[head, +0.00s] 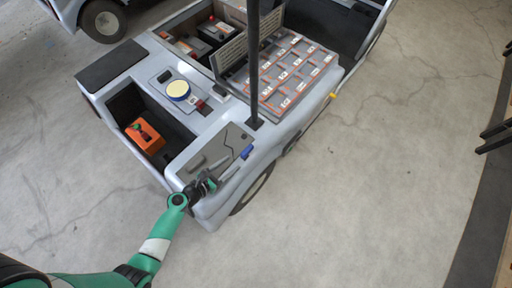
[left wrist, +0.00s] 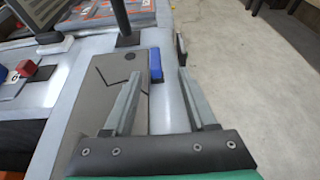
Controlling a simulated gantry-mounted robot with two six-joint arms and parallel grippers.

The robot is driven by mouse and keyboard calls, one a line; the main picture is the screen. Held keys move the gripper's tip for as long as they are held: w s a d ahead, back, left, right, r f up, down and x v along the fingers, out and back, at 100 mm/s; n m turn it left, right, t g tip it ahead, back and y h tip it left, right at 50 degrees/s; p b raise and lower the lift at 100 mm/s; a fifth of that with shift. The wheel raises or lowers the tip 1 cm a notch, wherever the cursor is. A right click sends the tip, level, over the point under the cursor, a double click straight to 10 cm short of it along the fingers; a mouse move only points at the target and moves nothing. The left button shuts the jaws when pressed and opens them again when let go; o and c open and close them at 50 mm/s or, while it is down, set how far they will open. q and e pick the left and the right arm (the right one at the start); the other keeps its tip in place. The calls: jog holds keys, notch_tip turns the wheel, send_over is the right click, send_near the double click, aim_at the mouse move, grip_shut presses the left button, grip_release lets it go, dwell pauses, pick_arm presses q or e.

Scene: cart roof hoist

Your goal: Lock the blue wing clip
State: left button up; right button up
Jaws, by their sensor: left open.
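The blue wing clip (head: 247,152) sits at the edge of the grey panel on the cart's near corner. In the left wrist view the blue wing clip (left wrist: 156,64) stands upright in the picture, ahead of my fingers and in line with the gap between them. My left gripper (head: 227,174) is over the cart's near corner, just short of the clip. In the left wrist view the left gripper (left wrist: 160,78) is open, with nothing held between its two grey fingers. I cannot tell the height between fingers and clip. My right gripper does not show.
A dark post (head: 253,70) rises from the cart behind the clip. A grey panel (head: 212,150) with a black line lies beside it. An orange box (head: 147,138) sits in an open bay to the left. The concrete floor (head: 370,180) to the right is clear.

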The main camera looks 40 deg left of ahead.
aim_at(245, 152)
pick_arm(q)
jog(key=shift+s+a+f, duration=0.2)
jog(key=shift+s+f, duration=0.05)
jog(key=shift+f, duration=0.2)
jog(key=shift+s+a+f, duration=0.2)
jog(key=shift+s+f, duration=0.05)
jog(key=shift+f, duration=0.15)
jog(key=shift+w+a+r, duration=0.1)
jog(key=shift+w+r, duration=0.15)
jog(key=shift+w, duration=0.15)
jog(key=b+x, duration=0.4)
jog(key=x, duration=0.6)
jog(key=shift+w+f+b, duration=0.1)
jog(key=shift+f+b, duration=0.15)
jog(key=shift+b, duration=0.1)
jog(key=shift+w, duration=0.6)
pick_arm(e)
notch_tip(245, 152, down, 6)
pick_arm(q)
jog(key=shift+c, duration=0.3)
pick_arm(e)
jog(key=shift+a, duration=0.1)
pick_arm(q)
grip_shut()
